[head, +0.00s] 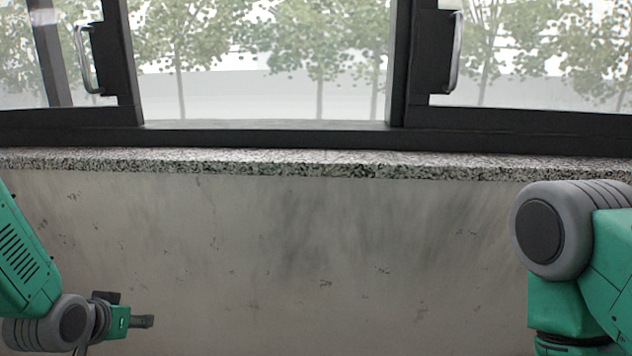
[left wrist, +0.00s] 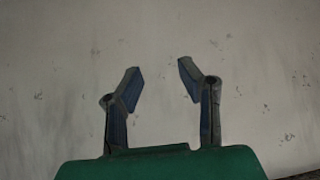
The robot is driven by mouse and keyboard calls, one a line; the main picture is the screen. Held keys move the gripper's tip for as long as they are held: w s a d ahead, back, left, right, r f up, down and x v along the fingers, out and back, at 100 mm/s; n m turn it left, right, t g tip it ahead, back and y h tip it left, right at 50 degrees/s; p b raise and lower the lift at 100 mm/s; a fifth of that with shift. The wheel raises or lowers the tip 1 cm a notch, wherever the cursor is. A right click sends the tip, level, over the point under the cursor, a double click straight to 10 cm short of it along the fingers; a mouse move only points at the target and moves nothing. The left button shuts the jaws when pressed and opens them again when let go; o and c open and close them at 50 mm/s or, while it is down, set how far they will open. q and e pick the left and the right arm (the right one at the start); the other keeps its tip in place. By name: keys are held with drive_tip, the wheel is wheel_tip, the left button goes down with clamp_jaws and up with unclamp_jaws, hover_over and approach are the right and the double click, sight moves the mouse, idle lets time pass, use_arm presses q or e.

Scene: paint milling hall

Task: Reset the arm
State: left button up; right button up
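My left gripper (head: 142,321) is low at the left of the head view, pointing right in front of the wall. In the left wrist view its two fingers (left wrist: 157,80) stand apart with nothing between them, facing the bare wall. My right arm (head: 570,265) is bent at the right edge of the head view. Its gripper is out of the picture.
A scuffed grey wall (head: 300,240) fills the lower middle. Above it runs a speckled stone sill (head: 300,163), with dark-framed windows (head: 270,125) and metal handles (head: 457,52) behind. The sill is bare.

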use_arm(q)
drive_tip(key=s+d+f+g+b, duration=0.3)
drive_tip(key=s+f+g, duration=0.1)
drive_tip(key=s+f, duration=1.15)
use_arm(e)
wheel_tip(320, 180, down, 6)
drive_tip(key=b, duration=0.3)
drive_tip(key=shift+a+f, duration=0.2)
drive_tip(key=shift+f, duration=0.05)
drive_tip(key=shift+c, duration=0.7)
use_arm(q)
drive_tip(key=s+d+f+g, duration=0.1)
drive_tip(key=s+f+g, duration=0.1)
drive_tip(key=s+f, duration=0.3)
drive_tip(key=s+d+f+g, duration=0.2)
drive_tip(key=s+f, duration=0.4)
drive_tip(key=s, duration=0.7)
drive_tip(key=shift+d+g, duration=0.2)
drive_tip(key=shift+g, duration=0.1)
use_arm(e)
drive_tip(key=shift+w, duration=0.1)
